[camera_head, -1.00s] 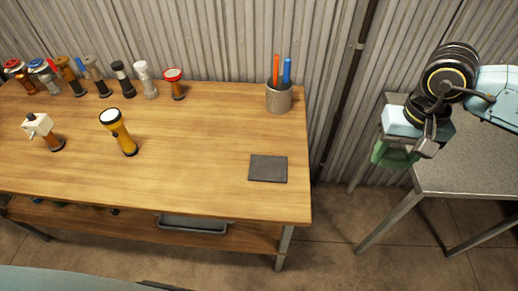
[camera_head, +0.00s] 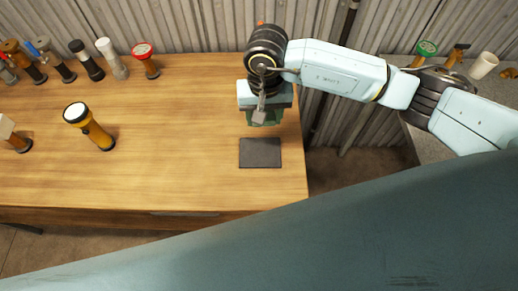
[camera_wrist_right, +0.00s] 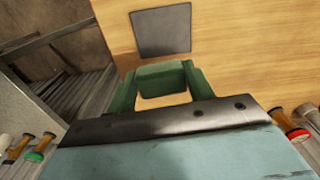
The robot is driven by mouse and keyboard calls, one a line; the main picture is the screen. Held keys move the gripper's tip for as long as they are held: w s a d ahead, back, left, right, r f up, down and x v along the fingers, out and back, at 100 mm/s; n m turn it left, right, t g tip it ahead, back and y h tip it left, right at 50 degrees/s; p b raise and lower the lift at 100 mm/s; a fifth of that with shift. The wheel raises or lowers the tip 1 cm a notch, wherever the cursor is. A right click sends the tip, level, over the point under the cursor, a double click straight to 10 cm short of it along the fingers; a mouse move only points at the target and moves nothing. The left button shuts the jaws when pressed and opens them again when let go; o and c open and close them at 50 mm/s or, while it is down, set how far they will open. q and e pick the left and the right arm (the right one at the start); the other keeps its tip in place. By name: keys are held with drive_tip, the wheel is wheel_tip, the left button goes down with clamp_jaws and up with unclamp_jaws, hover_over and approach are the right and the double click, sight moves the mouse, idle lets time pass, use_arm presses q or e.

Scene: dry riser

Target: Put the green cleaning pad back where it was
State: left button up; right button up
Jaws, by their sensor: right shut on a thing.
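My right gripper (camera_head: 265,118) is above the wooden workbench (camera_head: 180,180), just behind a dark square mat (camera_head: 260,153). It is shut on the green cleaning pad (camera_wrist_right: 161,77), which shows between the two green fingers in the right wrist view. In the head view the pad is mostly hidden by the gripper. The mat is bare and also shows beyond the fingers in the wrist view (camera_wrist_right: 162,31). The pad is held apart from the mat. My left gripper is not in view.
A yellow flashlight (camera_head: 90,127) stands on the bench, left of the mat. Several flashlights, one with a red rim (camera_head: 146,62), line the back. The pen cup is hidden behind my right gripper. A grey side table at the right holds a white cup (camera_head: 484,66). Bench around the mat is clear.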

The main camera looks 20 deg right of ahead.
wheel_tip(320, 180, down, 2)
drive_tip(key=s+a, duration=0.1)
drive_tip(key=m, duration=0.1)
hover_over(260, 153)
wheel_tip(260, 153, down, 6)
drive_tip(key=shift+s+r, duration=0.1)
drive_tip(key=shift+r, duration=0.05)
drive_tip(key=shift+f, duration=2.35)
drive_tip(key=shift+f, duration=0.1)
drive_tip(key=shift+f+b, duration=0.15)
drive_tip(key=shift+b, duration=0.2)
drive_tip(key=o, duration=0.9)
drive_tip(key=shift+o, duration=0.2)
drive_tip(key=shift+r, duration=0.2)
wheel_tip(260, 153, up, 12)
drive_tip(key=p, duration=0.1)
